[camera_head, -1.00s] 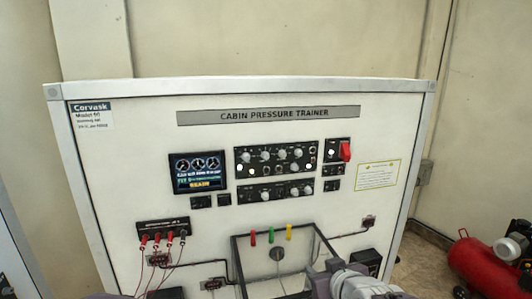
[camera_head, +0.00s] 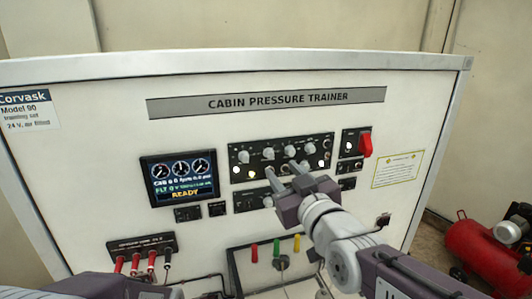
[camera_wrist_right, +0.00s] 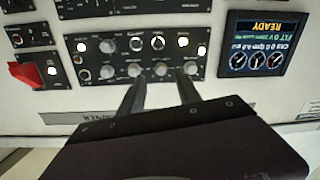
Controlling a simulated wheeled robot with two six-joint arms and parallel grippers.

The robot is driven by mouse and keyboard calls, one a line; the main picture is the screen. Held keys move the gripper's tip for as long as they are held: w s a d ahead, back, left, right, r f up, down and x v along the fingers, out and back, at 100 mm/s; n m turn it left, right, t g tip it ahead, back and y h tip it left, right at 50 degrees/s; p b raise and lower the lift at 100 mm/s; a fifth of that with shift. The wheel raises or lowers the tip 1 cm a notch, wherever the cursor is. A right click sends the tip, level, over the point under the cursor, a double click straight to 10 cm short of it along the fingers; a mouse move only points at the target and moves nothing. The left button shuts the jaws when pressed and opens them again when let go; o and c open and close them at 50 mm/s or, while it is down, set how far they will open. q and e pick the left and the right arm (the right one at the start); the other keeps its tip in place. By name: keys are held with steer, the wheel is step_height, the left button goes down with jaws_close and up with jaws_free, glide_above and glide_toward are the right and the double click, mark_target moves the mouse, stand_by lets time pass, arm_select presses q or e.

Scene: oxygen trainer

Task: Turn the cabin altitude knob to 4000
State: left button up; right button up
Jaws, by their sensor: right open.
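The upper knob panel (camera_head: 281,158) is black, with a row of grey knobs and several lit white buttons. It shows upside down in the right wrist view (camera_wrist_right: 138,57). Its labels are too small to read, so I cannot tell which knob is cabin altitude. My right gripper (camera_head: 286,170) is open and empty, its fingertips at the panel's lower edge in the head view. In the right wrist view the fingertips (camera_wrist_right: 160,78) lie apart, just below the row of knobs; contact cannot be told. My left gripper's fingers are out of view; only purple arm housing shows at bottom left.
A display (camera_head: 179,177) reading READY is left of the knobs. A red switch guard (camera_head: 366,145) is to the right. The lower knob panel (camera_head: 250,198) is partly hidden by my right gripper. Red leads (camera_head: 135,264) and coloured plugs (camera_head: 276,248) are below. A red compressor (camera_head: 482,244) stands right.

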mark_target(271, 157)
steer(key=b+x, duration=0.2)
steer(key=x, duration=0.1)
steer(key=b+x, duration=0.2)
steer(key=x, duration=0.2)
steer(key=shift+a+r, duration=0.1)
steer(key=shift+r, duration=0.25)
steer(key=shift+s+d+r, duration=0.2)
steer(key=shift+s+d, duration=0.05)
steer(key=shift+s, duration=0.45)
steer(key=shift+w+a+f, duration=0.1)
steer(key=shift+w+a, duration=0.05)
steer(key=shift+w, duration=0.1)
steer(key=shift+c, duration=0.6)
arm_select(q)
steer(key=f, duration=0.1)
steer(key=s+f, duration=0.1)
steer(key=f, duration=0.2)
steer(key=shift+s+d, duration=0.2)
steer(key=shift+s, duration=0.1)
arm_select(e)
steer(key=shift+w+a+f, duration=0.1)
steer(key=shift+w+f, duration=0.05)
steer(key=shift+w, duration=0.25)
jaws_close()
